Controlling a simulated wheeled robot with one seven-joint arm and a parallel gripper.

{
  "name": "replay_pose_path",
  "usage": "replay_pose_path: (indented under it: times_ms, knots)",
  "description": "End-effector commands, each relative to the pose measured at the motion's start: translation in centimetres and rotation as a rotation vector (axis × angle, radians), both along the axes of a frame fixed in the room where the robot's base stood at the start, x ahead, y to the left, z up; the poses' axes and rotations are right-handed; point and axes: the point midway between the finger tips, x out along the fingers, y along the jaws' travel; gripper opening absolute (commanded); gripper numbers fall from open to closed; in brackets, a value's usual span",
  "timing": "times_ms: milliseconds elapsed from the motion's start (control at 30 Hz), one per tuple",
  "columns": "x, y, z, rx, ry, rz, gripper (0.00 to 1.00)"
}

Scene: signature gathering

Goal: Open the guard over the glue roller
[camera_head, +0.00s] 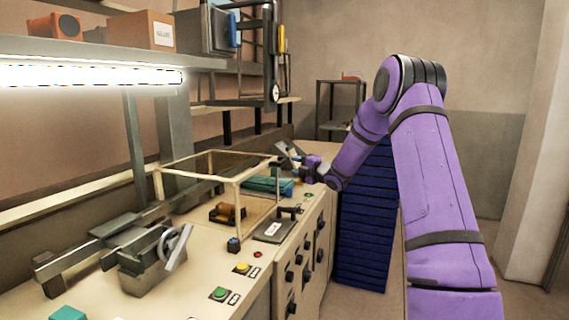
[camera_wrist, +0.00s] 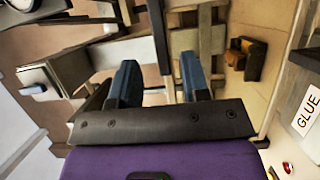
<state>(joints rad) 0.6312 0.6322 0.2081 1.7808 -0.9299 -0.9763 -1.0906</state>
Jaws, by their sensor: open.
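The guard (camera_head: 200,176) is a box-like cream frame on the bench top, with its top frame lying level. The glue roller (camera_head: 228,212), an orange-brown cylinder in a dark holder, sits inside it. An orange-brown part that looks like the roller (camera_wrist: 245,57) shows at the upper right of the wrist view. My gripper (camera_head: 292,158) is beyond the guard's right far corner, at about the height of its top. In the wrist view my gripper (camera_wrist: 160,82) has its two blue-grey fingers apart, with nothing held between them. Whether any part touches the guard is unclear.
A white GLUE label (camera_wrist: 306,113) is at the wrist view's right edge. A dark plate with a handle (camera_head: 273,230) lies right of the guard. A clamp-like machine (camera_head: 150,262) stands at front left. Buttons (camera_head: 220,293) line the bench edge. A lit shelf (camera_head: 90,75) hangs above.

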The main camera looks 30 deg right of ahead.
Motion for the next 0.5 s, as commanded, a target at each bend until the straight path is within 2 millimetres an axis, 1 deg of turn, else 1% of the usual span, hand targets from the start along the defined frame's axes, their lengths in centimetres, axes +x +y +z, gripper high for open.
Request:
replay_pose_path:
  times_ms: [33, 200, 333, 500]
  knots:
    - [1.0, 0.4, 0.0, 0.001, -0.001, 0.002, 0.43]
    - [3.7, 1.1, 0.0, 0.0, -0.001, 0.001, 0.43]
    - [5.3, 1.6, 0.0, 0.0, 0.0, 0.001, 0.43]
    - [6.4, 1.8, 0.0, 0.0, 0.002, 0.0, 0.43]
